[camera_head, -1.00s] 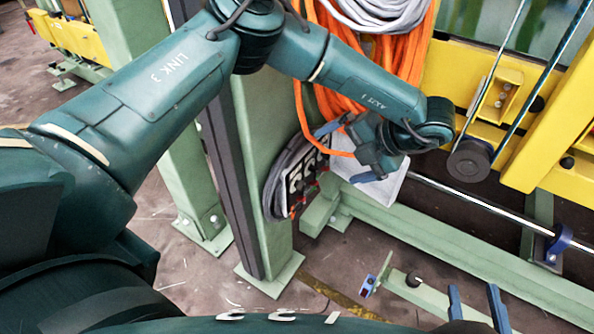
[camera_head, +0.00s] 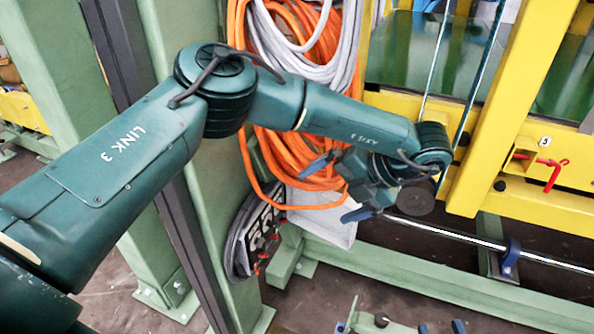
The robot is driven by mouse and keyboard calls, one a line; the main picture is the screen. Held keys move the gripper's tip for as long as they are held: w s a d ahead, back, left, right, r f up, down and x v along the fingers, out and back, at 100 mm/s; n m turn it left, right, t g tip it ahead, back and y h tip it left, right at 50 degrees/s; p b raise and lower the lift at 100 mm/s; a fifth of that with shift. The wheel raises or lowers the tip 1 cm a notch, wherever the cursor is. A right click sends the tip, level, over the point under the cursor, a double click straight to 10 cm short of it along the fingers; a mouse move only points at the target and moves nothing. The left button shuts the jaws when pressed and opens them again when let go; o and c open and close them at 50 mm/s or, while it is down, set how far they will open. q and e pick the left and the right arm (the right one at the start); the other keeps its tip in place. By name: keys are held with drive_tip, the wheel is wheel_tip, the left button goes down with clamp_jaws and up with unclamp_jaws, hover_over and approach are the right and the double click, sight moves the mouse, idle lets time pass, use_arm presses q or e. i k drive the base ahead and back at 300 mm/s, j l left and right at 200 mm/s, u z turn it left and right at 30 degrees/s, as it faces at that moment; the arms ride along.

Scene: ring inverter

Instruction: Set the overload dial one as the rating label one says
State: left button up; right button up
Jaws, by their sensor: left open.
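A dark panel (camera_head: 258,240) with several pale round fittings and small red parts is mounted on the green post, below and left of my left gripper. I cannot make out which fitting is overload dial one, and no rating label is readable. My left gripper (camera_head: 338,190) is open and empty, its two blue fingers spread and pointing left, apart from the panel. My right gripper (camera_head: 440,328) shows only two blue fingertips at the bottom edge, set apart; the rest is cut off.
Orange hoses (camera_head: 290,155) and grey hoses (camera_head: 335,50) hang just behind my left arm. A pale grey box or sheet (camera_head: 330,228) is behind the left gripper. A yellow frame (camera_head: 520,200) with a red handle (camera_head: 552,175) stands right. A green beam (camera_head: 420,285) runs low.

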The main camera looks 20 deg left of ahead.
sight(259, 243)
drive_tip(key=k, duration=1.5)
